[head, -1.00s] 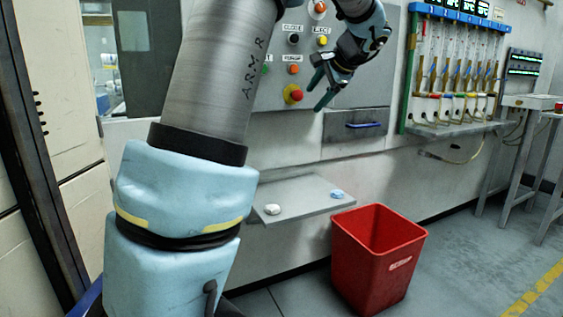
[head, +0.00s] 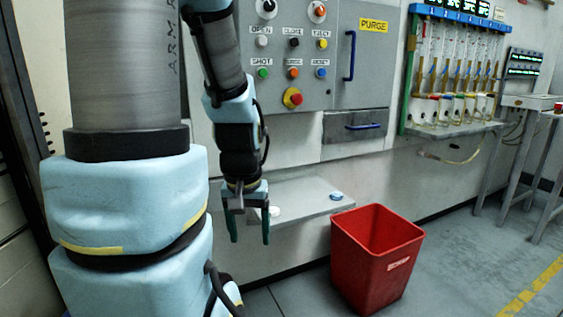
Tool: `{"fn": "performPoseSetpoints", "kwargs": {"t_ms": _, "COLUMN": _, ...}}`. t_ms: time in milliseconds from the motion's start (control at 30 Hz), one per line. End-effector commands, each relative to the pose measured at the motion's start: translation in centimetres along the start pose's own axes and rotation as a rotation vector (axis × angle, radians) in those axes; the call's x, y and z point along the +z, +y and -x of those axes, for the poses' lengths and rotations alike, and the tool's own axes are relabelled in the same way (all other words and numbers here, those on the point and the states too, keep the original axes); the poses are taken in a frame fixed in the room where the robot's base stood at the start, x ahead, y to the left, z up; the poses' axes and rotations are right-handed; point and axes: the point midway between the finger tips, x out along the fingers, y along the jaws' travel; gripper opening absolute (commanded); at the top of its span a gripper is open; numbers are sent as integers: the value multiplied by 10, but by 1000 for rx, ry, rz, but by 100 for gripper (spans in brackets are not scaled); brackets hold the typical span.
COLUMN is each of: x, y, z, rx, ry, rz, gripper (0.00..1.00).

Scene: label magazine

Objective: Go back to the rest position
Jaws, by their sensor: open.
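My gripper (head: 250,232) hangs at the end of my arm in the head view, fingers pointing down. Its two green fingers are apart with nothing between them. It is in front of the left part of a grey shelf (head: 305,200) on the wall. It partly covers a white piece on that shelf. The large arm link at the left hides part of the wall.
A control panel (head: 285,95) with labelled buttons and a red-yellow stop knob (head: 292,98) is above the shelf. A blue piece (head: 336,196) lies on the shelf. A red bin (head: 375,262) stands on the floor. The floor (head: 470,260) to its right is clear.

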Motion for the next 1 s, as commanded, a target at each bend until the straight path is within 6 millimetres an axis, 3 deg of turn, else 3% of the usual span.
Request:
{"fn": "performPoseSetpoints", "kwargs": {"t_ms": 33, "x": -3, "y": 0, "z": 18, "rx": 0, "ry": 0, "rz": -1, "gripper": 72}}
{"fn": "performPoseSetpoints", "kwargs": {"t_ms": 167, "x": -7, "y": 0, "z": 44, "rx": -1, "ry": 0, "rz": -2, "gripper": 72}}
{"fn": "performPoseSetpoints", "kwargs": {"t_ms": 400, "x": -17, "y": 1, "z": 115, "rx": -1, "ry": 0, "rz": -4, "gripper": 72}}
{"fn": "performPoseSetpoints", "kwargs": {"t_ms": 600, "x": -23, "y": 1, "z": 157, "rx": -1, "ry": -1, "rz": -4, "gripper": 72}}
{"fn": "performPoseSetpoints", "kwargs": {"t_ms": 733, "x": -24, "y": 1, "z": 169, "rx": -1, "ry": -1, "rz": -4, "gripper": 72}}
{"fn": "performPoseSetpoints", "kwargs": {"t_ms": 1000, "x": -24, "y": 1, "z": 170, "rx": -1, "ry": -1, "rz": -5, "gripper": 72}}
